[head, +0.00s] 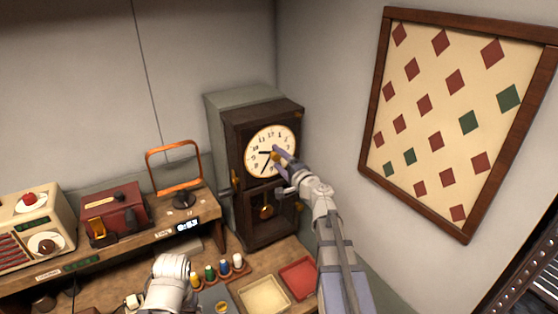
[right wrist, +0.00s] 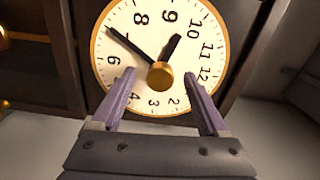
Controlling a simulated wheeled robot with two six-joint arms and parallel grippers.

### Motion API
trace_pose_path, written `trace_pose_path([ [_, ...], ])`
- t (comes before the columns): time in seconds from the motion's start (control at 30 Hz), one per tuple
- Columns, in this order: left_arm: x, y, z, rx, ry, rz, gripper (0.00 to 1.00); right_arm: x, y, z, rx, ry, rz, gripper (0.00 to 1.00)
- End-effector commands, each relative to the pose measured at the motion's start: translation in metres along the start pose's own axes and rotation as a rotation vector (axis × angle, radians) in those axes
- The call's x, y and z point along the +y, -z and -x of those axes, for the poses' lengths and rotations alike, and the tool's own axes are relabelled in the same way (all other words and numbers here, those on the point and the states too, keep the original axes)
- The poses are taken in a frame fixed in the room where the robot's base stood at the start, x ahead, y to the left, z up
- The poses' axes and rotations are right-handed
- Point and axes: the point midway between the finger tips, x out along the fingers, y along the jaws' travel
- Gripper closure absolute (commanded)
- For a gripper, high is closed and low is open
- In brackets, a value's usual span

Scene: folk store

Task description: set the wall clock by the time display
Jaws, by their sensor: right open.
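The wall clock (head: 232,150) is a dark wooden case with a cream dial (head: 261,139), brass rim and pendulum. In the right wrist view its dial (right wrist: 130,50) appears rotated; the long black hand (right wrist: 130,46) points at about 7 and the short hand (right wrist: 173,48) between 9 and 10. A brass knob (right wrist: 160,76) sits at the dial's centre. My right gripper (head: 279,170) is open at the dial, its purple fingers on either side of the knob, apart from it. The small time display (head: 187,224) is lit on the shelf edge; its digits are too blurred to read. My left gripper's fingers are not visible.
The shelf (head: 110,245) left of the clock holds a cream radio (head: 35,225), a red box (head: 113,211) and an orange-framed device (head: 175,172). Below are several coloured pegs, a cream tray (head: 264,296) and a red tray (head: 299,277). A framed diamond-pattern board (head: 455,110) hangs right.

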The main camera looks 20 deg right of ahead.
Motion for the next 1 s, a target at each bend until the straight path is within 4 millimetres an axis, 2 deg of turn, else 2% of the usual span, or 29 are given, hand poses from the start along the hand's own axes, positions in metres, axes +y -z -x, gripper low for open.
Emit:
trace_pose_path([
  [0.37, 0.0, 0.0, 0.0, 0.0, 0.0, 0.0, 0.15, 0.0, 0.0, 0.005, 0.0, 0.0, 0.0, 0.22],
  [1.0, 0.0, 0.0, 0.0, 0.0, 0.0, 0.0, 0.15, 0.0, 0.0, 0.052, 0.001, 0.0, 0.0, 0.22],
])
